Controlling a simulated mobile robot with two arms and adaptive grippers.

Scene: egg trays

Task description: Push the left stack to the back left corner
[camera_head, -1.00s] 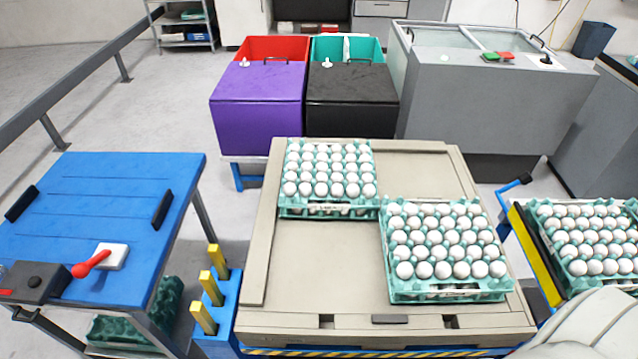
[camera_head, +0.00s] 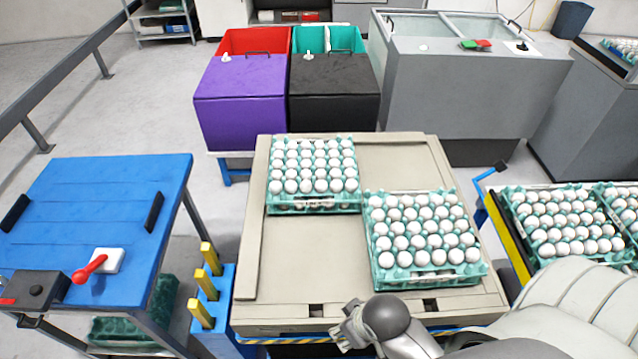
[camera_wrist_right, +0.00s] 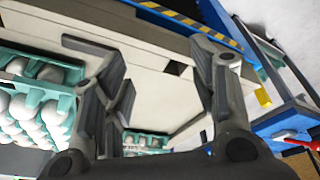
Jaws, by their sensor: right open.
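The left stack (camera_head: 314,205), a teal tray of white eggs, sits toward the back left of the beige pallet (camera_head: 310,270). A second stack (camera_head: 430,280) sits at the pallet's front right, its corner close to the left one. My right gripper (camera_head: 350,328) is at the pallet's front edge, apart from both stacks. In the right wrist view its fingers (camera_wrist_right: 160,75) are spread with nothing between them. That view also shows a nearby egg stack (camera_wrist_right: 65,95) at the left and part of another tray (camera_wrist_right: 145,148) beyond the fingers. My left gripper is out of view.
A blue table (camera_head: 100,210) stands left, and a blue block with yellow posts (camera_head: 207,285) stands by the pallet's front left. More egg trays (camera_head: 560,255) stand right. Purple (camera_head: 240,105) and black (camera_head: 333,95) bins stand behind. The pallet's front left is clear.

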